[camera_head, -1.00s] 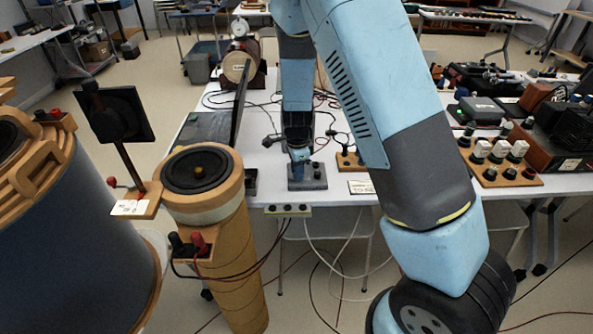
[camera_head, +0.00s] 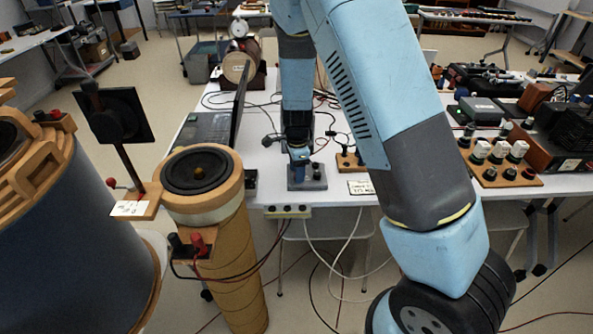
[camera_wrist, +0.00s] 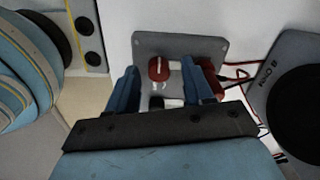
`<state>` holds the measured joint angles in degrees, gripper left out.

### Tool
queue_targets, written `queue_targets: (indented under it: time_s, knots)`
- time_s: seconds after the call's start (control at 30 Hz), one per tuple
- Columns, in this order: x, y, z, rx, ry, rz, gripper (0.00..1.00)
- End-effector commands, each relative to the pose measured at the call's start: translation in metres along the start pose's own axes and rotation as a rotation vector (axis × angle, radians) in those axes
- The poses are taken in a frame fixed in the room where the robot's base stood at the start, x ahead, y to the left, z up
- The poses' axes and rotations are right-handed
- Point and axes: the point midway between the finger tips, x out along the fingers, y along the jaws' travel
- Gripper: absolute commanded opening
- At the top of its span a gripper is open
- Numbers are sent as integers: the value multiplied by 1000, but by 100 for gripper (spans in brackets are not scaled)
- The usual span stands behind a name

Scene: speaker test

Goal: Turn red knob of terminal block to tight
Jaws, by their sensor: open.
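The terminal block is a grey plate that lies on the white table; its bare part shows in the wrist view (camera_wrist: 180,42) and in the head view (camera_head: 318,183). A red knob (camera_wrist: 158,68) with a pale mark on top stands on it. My gripper (camera_wrist: 160,76) is open, with one blue finger left of the red knob and one right of it, a gap showing on both sides. A second red part (camera_wrist: 209,84) is partly hidden behind the right finger. In the head view my gripper (camera_head: 299,158) points down over the plate, and the red knob is hidden.
A power strip (camera_head: 287,211) is at the table's front edge. Wires run behind, and red leads lie beside the plate.

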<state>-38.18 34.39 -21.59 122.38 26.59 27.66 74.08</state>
Motion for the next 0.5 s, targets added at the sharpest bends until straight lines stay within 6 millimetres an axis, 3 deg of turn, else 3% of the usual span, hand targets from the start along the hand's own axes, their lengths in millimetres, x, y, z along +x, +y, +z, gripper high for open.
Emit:
queue_targets:
  time_s: [0.17,0.5]
  knots:
    - [-23,-1,0,-2,-1,-4,51]
    - [-90,-2,0,-2,-2,-5,51]
